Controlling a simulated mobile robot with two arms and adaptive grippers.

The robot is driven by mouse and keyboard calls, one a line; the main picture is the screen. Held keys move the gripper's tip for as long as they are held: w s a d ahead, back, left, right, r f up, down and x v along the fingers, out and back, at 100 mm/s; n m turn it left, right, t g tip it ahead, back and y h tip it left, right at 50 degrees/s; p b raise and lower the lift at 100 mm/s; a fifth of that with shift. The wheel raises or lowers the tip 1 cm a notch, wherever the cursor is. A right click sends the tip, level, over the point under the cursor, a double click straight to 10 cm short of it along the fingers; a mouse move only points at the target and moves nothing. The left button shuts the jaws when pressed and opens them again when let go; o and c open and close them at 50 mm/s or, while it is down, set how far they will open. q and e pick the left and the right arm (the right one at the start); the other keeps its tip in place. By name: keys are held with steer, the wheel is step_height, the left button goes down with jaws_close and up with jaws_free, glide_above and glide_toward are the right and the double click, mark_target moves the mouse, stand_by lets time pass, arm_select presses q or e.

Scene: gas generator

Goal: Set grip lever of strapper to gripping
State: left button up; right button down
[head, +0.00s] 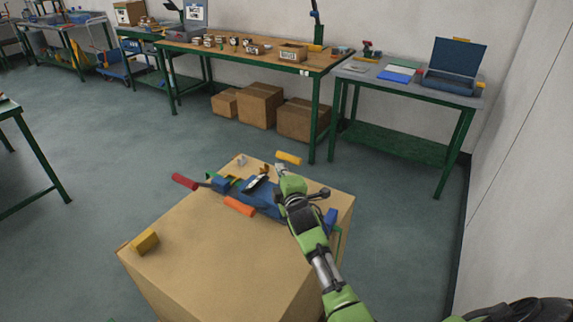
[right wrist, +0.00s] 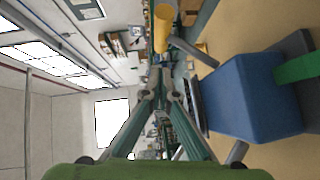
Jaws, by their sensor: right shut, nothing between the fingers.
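The strapper (head: 262,196) is a blue tool lying on top of a large cardboard box (head: 215,270). It has a red handle (head: 185,181) at its left, an orange handle (head: 240,206) at the front and a yellow handle (head: 288,157) at the far side. I cannot tell for certain which is the grip lever. My right gripper (head: 281,170) is shut and empty, just in front of the yellow handle. In the right wrist view, the fingertips (right wrist: 160,72) point toward the yellow handle (right wrist: 162,28) on its grey rod, with the blue strapper body (right wrist: 250,97) at right. My left gripper is not in view.
A small yellow block (head: 145,242) sits at the left corner of the box. A green strap (right wrist: 296,68) shows by the strapper. Workbenches (head: 245,60) with several items stand along the wall, with cartons (head: 260,104) beneath. The floor around the box is clear.

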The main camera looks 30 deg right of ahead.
mark_target(295, 162)
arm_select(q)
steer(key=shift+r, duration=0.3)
arm_select(e)
steer(key=shift+w+d+f, duration=0.25)
steer(key=shift+w+d, duration=0.5)
steer(key=shift+d, duration=0.2)
steer(key=shift+w+d+f, duration=0.2)
steer(key=shift+w+d, duration=0.55)
steer(key=shift+d, duration=0.15)
arm_select(q)
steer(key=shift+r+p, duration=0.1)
steer(key=shift+p, duration=0.3)
